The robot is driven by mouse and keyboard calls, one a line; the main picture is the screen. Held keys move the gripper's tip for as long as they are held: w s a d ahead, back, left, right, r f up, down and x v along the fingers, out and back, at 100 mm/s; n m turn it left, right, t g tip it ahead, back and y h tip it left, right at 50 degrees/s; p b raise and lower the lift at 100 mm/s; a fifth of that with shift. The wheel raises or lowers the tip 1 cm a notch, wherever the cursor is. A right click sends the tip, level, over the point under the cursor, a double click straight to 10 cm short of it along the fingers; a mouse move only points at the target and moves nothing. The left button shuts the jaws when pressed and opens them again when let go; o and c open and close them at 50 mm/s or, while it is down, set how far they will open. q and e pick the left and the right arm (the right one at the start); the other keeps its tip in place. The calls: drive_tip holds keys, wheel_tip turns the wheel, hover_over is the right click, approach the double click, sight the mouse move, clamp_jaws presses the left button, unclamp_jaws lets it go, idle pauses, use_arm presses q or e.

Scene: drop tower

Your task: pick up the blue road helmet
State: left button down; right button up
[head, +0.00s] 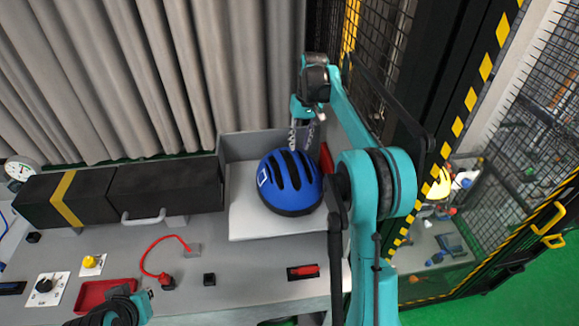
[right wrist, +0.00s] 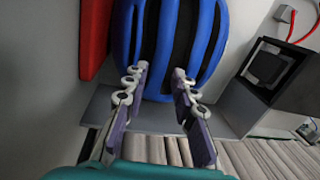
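The blue road helmet (head: 290,181), with black vents, sits on a pale panel (head: 245,210) in a grey-walled bay on the bench. In the right wrist view the helmet (right wrist: 207,40) fills the top middle. My right gripper (head: 303,130) is at the helmet's far side, pointing down. In the right wrist view my right gripper (right wrist: 160,72) has its two fingers apart, overlapping the helmet's near edge; I cannot tell whether they touch it. My left gripper (head: 125,308) is low at the left, over the bench front, its fingers unclear.
A red object (head: 326,158) stands right beside the helmet. A long black box (head: 165,187) with a yellow band lies left of the bay. A red tray (head: 94,294) is near my left gripper. Mesh fencing (head: 395,50) rises close on the right; a grey curtain (head: 140,80) hangs behind.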

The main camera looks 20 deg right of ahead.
sight(297, 158)
drive_tip(key=shift+s+a+f, duration=0.4)
drive_tip(key=shift+s+f, duration=0.15)
drive_tip(key=shift+f, duration=0.2)
drive_tip(key=f, duration=0.3)
drive_tip(key=f+p, duration=0.1)
drive_tip(key=f, duration=0.1)
drive_tip(key=shift+w, duration=0.3)
drive_tip(key=shift+s+a+f, duration=0.15)
drive_tip(key=shift+s+f, duration=0.05)
drive_tip(key=shift+s, duration=0.05)
drive_tip(key=shift+w, duration=0.1)
clamp_jaws()
